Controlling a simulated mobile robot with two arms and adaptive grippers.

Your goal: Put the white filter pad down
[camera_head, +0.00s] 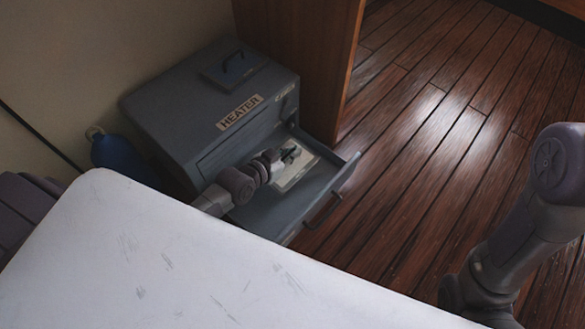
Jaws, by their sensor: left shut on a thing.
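The white filter pad (297,174) is a pale flat piece in the open drawer (318,197) of the grey heater box. My left gripper (289,154) reaches into the drawer from the left and is shut on the pad near its upper left part. The wrist and fingers hide part of the pad. Whether the pad touches the drawer floor is hard to tell. My right arm comes down at the right edge; its gripper is out of the picture.
The grey heater box (215,100) carries a "HEATER" label and a dark handle on its lid. A blue round object (115,152) sits to its left. A white scuffed surface (150,260) fills the foreground. A brown wooden panel (300,60) stands behind. The plank floor (430,130) at right is clear.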

